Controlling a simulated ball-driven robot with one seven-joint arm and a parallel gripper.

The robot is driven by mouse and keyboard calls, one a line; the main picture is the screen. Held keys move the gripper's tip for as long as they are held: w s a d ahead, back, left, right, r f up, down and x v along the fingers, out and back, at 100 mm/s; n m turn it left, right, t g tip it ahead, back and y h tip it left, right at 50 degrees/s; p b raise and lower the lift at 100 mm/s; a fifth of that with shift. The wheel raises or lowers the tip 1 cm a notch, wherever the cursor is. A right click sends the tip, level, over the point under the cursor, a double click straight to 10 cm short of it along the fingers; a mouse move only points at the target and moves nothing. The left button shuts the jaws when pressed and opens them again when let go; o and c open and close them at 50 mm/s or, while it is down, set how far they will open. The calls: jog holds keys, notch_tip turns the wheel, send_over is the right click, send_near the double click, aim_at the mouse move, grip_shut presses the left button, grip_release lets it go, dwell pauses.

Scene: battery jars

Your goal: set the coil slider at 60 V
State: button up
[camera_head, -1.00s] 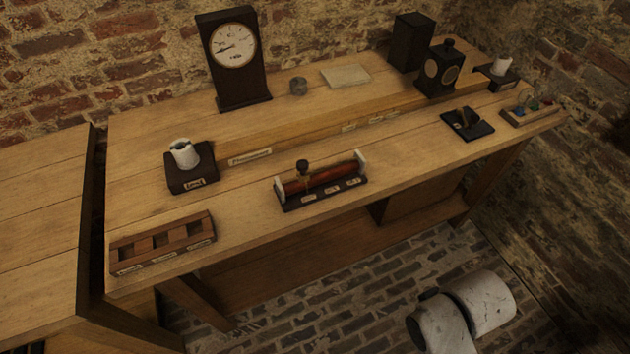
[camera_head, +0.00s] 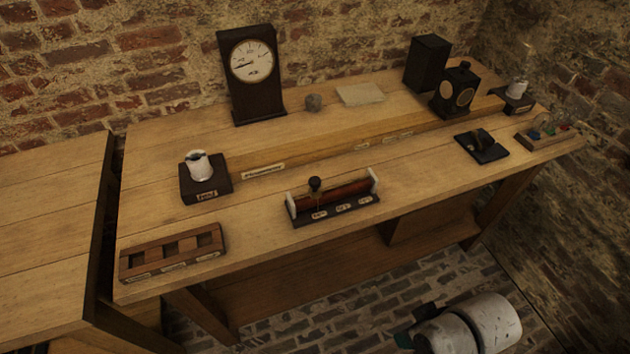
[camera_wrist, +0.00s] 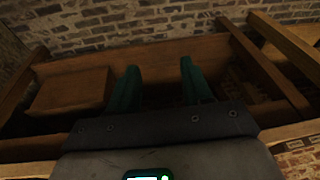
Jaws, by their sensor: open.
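The coil slider (camera_head: 334,197) stands on the front part of the bench, a red-brown coil between two white end pieces on a dark base. Its black knob (camera_head: 315,184) is toward the left end of the coil. Small labels run along the base, too small to read. A dial meter (camera_head: 252,64) stands upright at the back. My gripper (camera_wrist: 160,85) shows two green fingers apart with nothing between them, facing the woodwork under a bench.
A slotted wooden rack (camera_head: 173,253) and a dark block with a white jar (camera_head: 199,170) are left of the slider. A black switch-like block (camera_head: 481,146) and a small tray (camera_head: 543,135) are at the right. The bench (camera_head: 270,220) is clear around the slider.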

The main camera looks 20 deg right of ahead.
jog(key=w+a+r+n+t+y, duration=0.2)
jog(key=w+a+n+t+y, duration=0.15)
jog(key=w, duration=0.55)
jog(key=t+y, duration=0.2)
jog(key=t, duration=0.9)
send_near(315, 180)
jog(key=shift+g, duration=0.25)
jog(key=p+x, duration=0.3)
jog(key=x, duration=0.7)
jog(key=shift+w+r, duration=0.1)
jog(key=shift+r, duration=0.05)
grip_shut()
